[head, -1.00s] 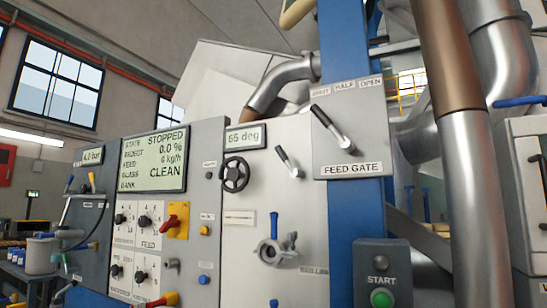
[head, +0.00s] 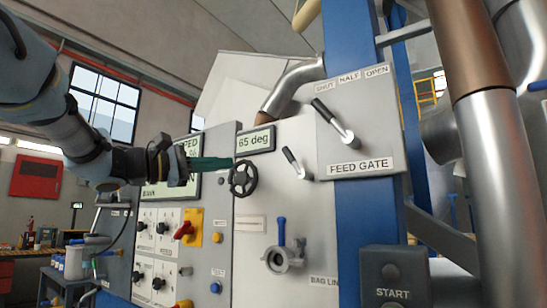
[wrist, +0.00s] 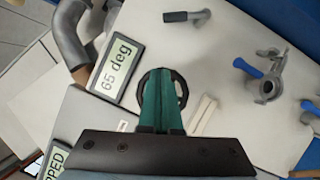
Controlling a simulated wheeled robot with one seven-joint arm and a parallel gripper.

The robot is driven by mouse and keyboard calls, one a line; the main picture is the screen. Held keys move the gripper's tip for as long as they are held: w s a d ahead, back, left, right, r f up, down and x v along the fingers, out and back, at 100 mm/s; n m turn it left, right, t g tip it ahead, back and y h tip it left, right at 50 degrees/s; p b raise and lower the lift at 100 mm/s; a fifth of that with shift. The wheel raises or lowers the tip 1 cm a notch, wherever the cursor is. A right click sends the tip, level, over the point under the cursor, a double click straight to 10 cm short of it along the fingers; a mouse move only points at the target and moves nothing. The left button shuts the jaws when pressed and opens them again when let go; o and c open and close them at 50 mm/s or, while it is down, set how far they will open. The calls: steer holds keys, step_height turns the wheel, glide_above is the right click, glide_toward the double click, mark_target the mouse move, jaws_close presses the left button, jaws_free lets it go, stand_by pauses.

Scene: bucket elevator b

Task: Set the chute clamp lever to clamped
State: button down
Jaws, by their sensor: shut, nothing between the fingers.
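A lever with a black handle (head: 291,157) and a metal pivot is on the white panel, right of the handwheel (head: 243,178) and below the "65 deg" display (head: 256,140). No label reading chute clamp is legible, so I cannot confirm its name. Its handle tilts up and left. It also shows at the top of the wrist view (wrist: 182,16). My gripper (head: 229,164) has green fingers, shut and empty, pointing right. In the head view its tips overlap the handwheel's left edge; in the wrist view the fingers (wrist: 158,76) partly hide the wheel. Contact cannot be told.
The feed gate lever (head: 336,122) is on the grey box at right. A blue-handled valve (head: 281,236) sits below the handwheel. A blue column (head: 359,220) stands right of the panel. Switches and a red knob (head: 182,230) are at lower left.

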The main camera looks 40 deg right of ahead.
steer(key=p+x, duration=0.4)
steer(key=x, duration=0.6)
steer(key=shift+s+d+r+p, duration=0.1)
steer(key=shift+d+r+p, duration=0.05)
steer(key=shift+p, duration=0.15)
steer(key=s, duration=0.1)
steer(key=s+r+p, duration=0.1)
steer(key=s, duration=0.1)
steer(key=shift+s, duration=0.25)
